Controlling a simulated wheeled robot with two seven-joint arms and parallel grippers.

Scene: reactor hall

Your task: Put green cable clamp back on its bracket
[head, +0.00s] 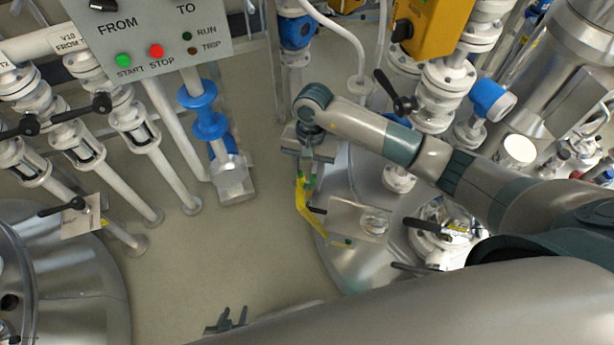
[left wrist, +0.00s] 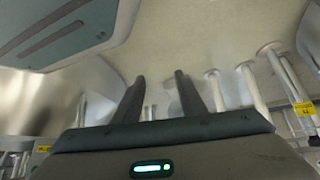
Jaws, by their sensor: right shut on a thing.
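The green cable clamp (head: 308,184) is small and partly hidden in the head view. It sits between the fingertips of my right gripper (head: 304,174), which is shut on it and points down. A yellow strip (head: 309,213) hangs below the clamp. A pale flat plate (head: 345,213) with a round fitting lies just right of the strip, on the steel vessel; I cannot tell whether it is the bracket. My left gripper (head: 227,319) is low in the head view, far from the clamp. Its two fingers stand apart and empty, also in the left wrist view (left wrist: 158,88).
A grey control panel (head: 150,42) is at the upper left. White pipes with black-handled valves (head: 88,150) fill the left side. A blue-flanged pipe (head: 209,122) stands left of my right gripper. Valves crowd the right. The floor (head: 225,245) in the middle is clear.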

